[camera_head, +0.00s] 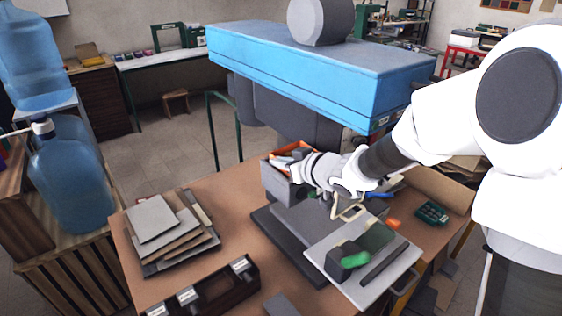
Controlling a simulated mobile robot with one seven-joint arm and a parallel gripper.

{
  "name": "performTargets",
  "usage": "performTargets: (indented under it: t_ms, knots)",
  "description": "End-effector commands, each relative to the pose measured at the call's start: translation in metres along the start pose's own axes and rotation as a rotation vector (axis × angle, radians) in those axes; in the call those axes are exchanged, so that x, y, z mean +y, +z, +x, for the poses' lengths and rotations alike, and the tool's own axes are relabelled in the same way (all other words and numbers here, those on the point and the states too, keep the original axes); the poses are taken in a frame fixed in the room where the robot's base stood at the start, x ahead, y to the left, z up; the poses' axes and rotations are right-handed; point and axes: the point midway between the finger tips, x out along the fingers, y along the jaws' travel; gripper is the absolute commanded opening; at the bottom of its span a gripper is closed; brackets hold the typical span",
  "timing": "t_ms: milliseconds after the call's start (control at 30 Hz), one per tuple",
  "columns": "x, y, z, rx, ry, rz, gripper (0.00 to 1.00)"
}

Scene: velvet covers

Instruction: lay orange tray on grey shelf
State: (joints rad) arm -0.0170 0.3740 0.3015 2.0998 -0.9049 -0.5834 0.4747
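My gripper (340,207) hangs over the brown table, at the end of my white arm coming in from the right. Its fingers are small and partly hidden, so their opening is unclear. An orange-edged open container (287,153) with things in it is just left of my gripper's wrist, at the back of the table. It may be the orange tray; grey sides show below its orange edge. A flat dark grey piece (268,222) lies on the table below my gripper. I cannot tell whether it is the grey shelf.
A pale tray (318,256) with a green item and dark blocks sits at the front right. A stack of flat boards (152,218) lies at left, and a dark open box (215,289) in front. A large blue machine (300,75) stands behind the table. Blue water bottles stand far left.

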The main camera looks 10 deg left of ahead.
Motion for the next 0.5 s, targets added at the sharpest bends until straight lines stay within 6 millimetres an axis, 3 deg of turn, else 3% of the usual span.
performTargets:
  t_ms: [233,300,400,500]
  knots:
    - [0.0000,-0.0006,0.0000,0.001,0.000,-0.001,0.00]
    - [0.0001,-0.0005,0.0000,0.001,0.000,-0.001,0.17]
    - [-0.0001,-0.0004,0.0000,0.001,0.000,-0.001,0.35]
    - [-0.0009,-0.0002,0.0001,0.001,-0.002,-0.001,0.40]
